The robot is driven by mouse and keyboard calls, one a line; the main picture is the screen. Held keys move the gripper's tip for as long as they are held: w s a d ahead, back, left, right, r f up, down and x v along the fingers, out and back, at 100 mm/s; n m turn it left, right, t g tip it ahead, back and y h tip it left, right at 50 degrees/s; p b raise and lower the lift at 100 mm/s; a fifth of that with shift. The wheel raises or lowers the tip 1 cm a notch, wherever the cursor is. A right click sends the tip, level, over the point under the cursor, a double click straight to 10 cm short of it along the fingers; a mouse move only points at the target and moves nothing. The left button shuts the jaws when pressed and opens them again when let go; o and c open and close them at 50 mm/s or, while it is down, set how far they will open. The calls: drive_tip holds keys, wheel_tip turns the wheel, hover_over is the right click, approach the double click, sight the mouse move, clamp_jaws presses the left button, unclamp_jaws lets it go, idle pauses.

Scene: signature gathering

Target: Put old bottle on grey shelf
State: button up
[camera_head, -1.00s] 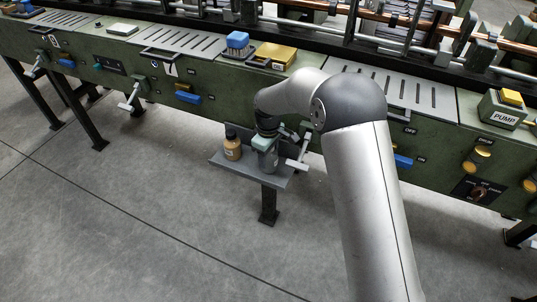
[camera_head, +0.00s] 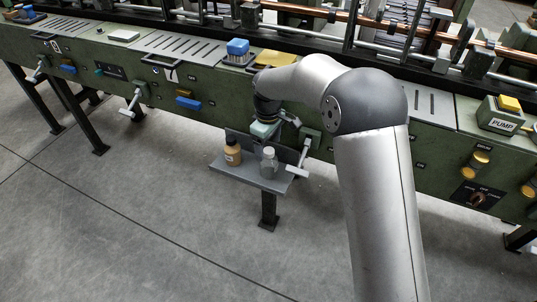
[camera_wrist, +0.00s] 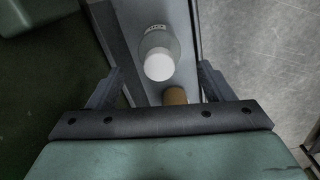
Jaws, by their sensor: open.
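A grey bottle with a white cap (camera_head: 269,161) stands upright on the grey shelf (camera_head: 240,177), toward its right end. In the wrist view the bottle (camera_wrist: 158,52) is seen from above with a label on its side. I cannot tell which one is called old. My gripper (camera_wrist: 158,82) is open and empty. In the head view my gripper (camera_head: 266,131) is above and behind the two bottles, apart from the grey one.
The green machine bench (camera_head: 215,113) runs behind the shelf. A lever handle (camera_head: 300,160) sticks out close to the shelf's right end. The floor in front is clear.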

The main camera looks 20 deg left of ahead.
drive_tip(key=shift+r, duration=2.25)
drive_tip(key=shift+d, duration=0.1)
drive_tip(key=s+d+r+m, duration=0.3)
drive_tip(key=s+d, duration=0.2)
drive_tip(key=d, duration=0.5)
drive_tip(key=s+d+r+m, duration=0.3)
drive_tip(key=s+d+m, duration=0.1)
drive_tip(key=d, duration=0.6)
drive_tip(key=s+d+f+m, duration=0.1)
drive_tip(key=s+d+m, duration=0.2)
drive_tip(key=s+d, duration=0.3)
drive_tip(key=s+d+f+m, duration=0.1)
drive_tip(key=s+d+m, duration=0.3)
drive_tip(key=s, duration=0.9)
drive_tip(key=d, duration=0.2)
drive_tip(key=shift+d+f+m, duration=0.15)
drive_tip(key=shift+d+m, duration=0.15)
drive_tip(key=shift+d, duration=0.1)
